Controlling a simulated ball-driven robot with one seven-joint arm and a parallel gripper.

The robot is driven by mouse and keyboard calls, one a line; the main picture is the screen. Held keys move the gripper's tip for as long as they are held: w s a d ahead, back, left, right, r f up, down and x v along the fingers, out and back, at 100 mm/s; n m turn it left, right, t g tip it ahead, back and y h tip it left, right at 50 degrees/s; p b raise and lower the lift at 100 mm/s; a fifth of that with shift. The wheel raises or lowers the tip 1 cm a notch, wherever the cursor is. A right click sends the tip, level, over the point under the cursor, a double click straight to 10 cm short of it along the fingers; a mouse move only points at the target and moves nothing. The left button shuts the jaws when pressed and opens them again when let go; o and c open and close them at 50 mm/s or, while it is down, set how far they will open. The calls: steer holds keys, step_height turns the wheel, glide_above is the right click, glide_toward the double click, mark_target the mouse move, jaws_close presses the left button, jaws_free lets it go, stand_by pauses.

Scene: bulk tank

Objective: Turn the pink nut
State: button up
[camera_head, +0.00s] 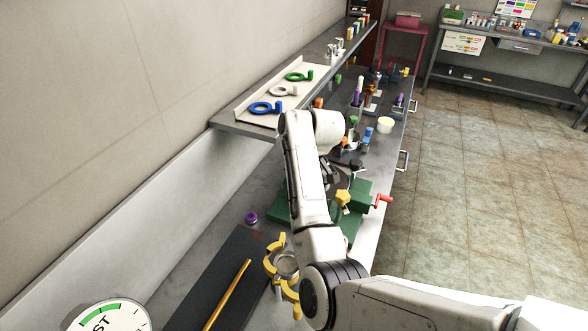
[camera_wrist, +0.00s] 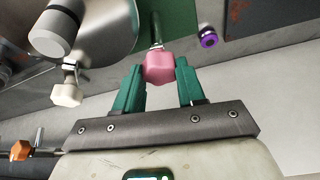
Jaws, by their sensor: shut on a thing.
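The pink nut (camera_wrist: 159,68) shows in the wrist view, on a thin metal stem that comes out of a green body (camera_wrist: 178,22). My gripper (camera_wrist: 159,76) has its two green fingers on either side of the nut and is shut on it. In the head view my arm covers this spot, so the nut is hidden there.
In the head view, a green fixture with a red handle (camera_head: 382,200) stands beside my arm. A yellow ring-shaped part (camera_head: 270,262) and a gauge (camera_head: 107,318) are nearer. A purple knob (camera_wrist: 208,38) and a cream knob (camera_wrist: 66,94) flank the nut. The tiled floor (camera_head: 480,230) at right is clear.

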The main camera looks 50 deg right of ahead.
steer(key=n+y, duration=0.1)
steer(key=n, duration=0.3)
steer(key=shift+w+d+r+n+g+y+p, duration=0.1)
steer(key=shift+d+n+g+y+p, duration=0.1)
steer(key=shift+n+g+y+p, duration=0.15)
steer(key=shift+w+n+g+y+b, duration=0.15)
steer(key=shift+n+g+y, duration=0.25)
steer(key=shift+n, duration=0.9)
steer(key=shift+n+g+y+b, duration=0.25)
steer(key=shift+n+y, duration=0.1)
steer(key=shift+n, duration=0.9)
steer(key=o, duration=1.1)
steer(key=shift+c, duration=0.2)
steer(key=v, duration=1)
steer(key=shift+r+p, duration=0.3)
steer(key=shift+p, duration=0.15)
